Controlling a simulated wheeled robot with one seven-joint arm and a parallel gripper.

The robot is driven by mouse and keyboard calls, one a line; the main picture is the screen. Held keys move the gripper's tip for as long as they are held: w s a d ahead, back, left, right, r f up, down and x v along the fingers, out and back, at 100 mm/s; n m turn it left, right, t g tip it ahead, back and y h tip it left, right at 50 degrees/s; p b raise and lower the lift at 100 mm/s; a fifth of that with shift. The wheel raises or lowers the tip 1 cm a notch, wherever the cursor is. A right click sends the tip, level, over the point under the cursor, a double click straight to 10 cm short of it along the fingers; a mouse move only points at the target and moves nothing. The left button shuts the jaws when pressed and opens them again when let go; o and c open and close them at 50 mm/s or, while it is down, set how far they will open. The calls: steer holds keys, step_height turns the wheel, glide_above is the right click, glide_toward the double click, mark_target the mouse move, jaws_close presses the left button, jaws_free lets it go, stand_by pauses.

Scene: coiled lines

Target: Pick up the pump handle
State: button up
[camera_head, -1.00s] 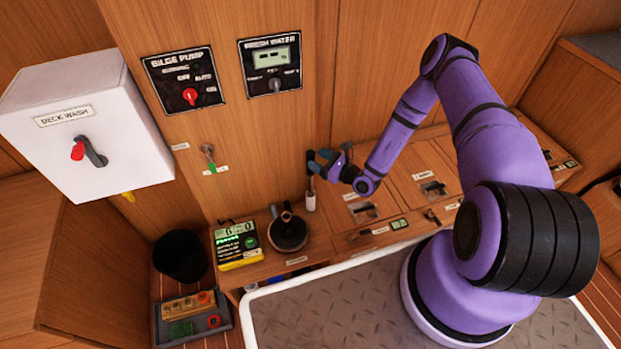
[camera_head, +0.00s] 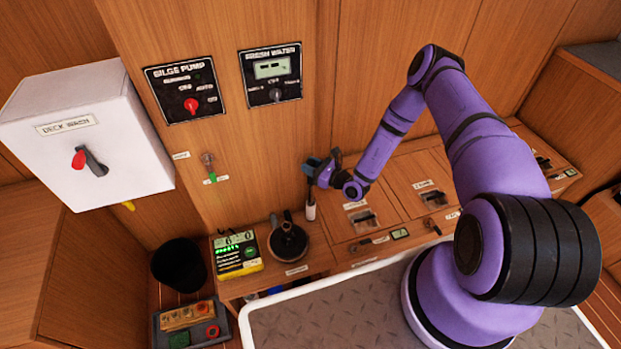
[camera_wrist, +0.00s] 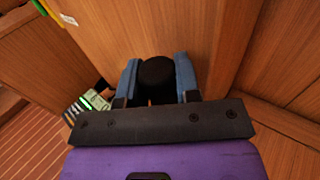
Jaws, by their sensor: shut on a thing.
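The pump handle is a slim upright rod with a dark upper part and a white lower end (camera_head: 311,212). It stands at the back of the counter by the wooden wall. In the wrist view its round black top (camera_wrist: 157,72) sits between my two blue fingers. My gripper (camera_head: 314,172) is shut on its upper part, reaching in from the right. The fingers hide part of the rod in the head view. I cannot tell whether its lower end touches the counter.
A round dark pump fitting (camera_head: 289,242) and a yellow-edged meter (camera_head: 236,254) are left of the handle. Hatches with latches (camera_head: 363,220) lie to the right. A black bin (camera_head: 179,264) and a white deck wash box (camera_head: 83,135) are further left.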

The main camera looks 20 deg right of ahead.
steer(key=shift+r, duration=0.1)
steer(key=shift+s+r, duration=0.2)
steer(key=shift+r, duration=0.35)
step_height(320, 180, up, 10)
steer(key=s, duration=1.9)
steer(key=shift+s, duration=0.3)
steer(key=shift+r, duration=0.2)
steer(key=shift+r, duration=0.55)
steer(key=shift+w, duration=0.1)
